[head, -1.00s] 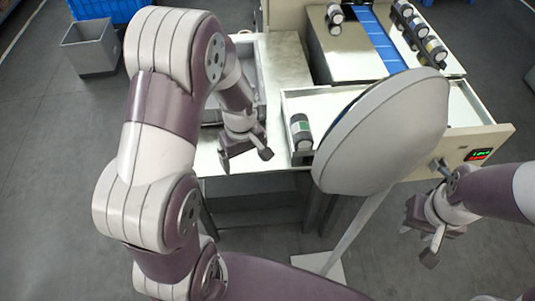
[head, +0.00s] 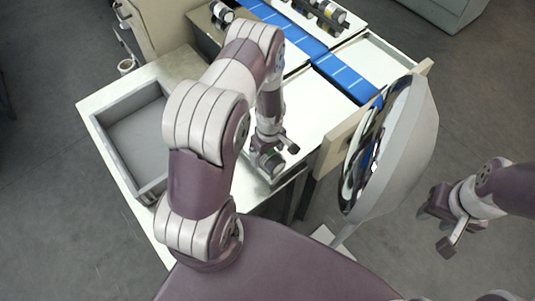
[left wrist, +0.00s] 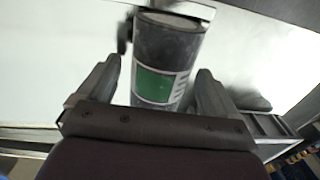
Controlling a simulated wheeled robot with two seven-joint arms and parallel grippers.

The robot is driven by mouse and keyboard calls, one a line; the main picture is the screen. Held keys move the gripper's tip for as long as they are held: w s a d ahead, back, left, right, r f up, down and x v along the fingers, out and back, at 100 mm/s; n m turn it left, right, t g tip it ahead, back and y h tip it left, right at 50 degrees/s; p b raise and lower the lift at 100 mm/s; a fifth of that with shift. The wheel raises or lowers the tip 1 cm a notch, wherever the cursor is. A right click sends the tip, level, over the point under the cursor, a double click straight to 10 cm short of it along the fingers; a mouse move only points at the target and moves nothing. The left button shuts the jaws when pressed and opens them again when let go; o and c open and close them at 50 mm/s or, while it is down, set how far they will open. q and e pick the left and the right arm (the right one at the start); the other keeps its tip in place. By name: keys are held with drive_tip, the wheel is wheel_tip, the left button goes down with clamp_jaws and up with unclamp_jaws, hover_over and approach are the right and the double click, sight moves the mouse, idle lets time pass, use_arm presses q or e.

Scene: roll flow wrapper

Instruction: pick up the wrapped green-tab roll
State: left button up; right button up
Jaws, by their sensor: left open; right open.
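The wrapped green-tab roll (left wrist: 165,75) is dark with a green label and white print, and it lies between the fingers of my left gripper (left wrist: 155,85) in the left wrist view. The fingers are open, with a visible gap on the right; on the left the gap is small. In the head view a roll (head: 273,166) shows its round end just below my left gripper (head: 273,146), near the front edge of the white surface. The arm hides part of that area. My right gripper (head: 437,228) is open and empty over the floor at the right.
A large round dish-like panel (head: 412,150) on a stand rises right of the work surface. A grey open tray (head: 128,150) sits at the left. A blue conveyor (head: 345,76) and several rolls (head: 325,14) are at the back. A small cup (head: 126,66) stands behind the tray.

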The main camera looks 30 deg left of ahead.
use_arm(q)
drive_tip(key=shift+w+a+f, duration=0.1)
drive_tip(key=shift+a, duration=0.05)
drive_tip(key=c, duration=1.4)
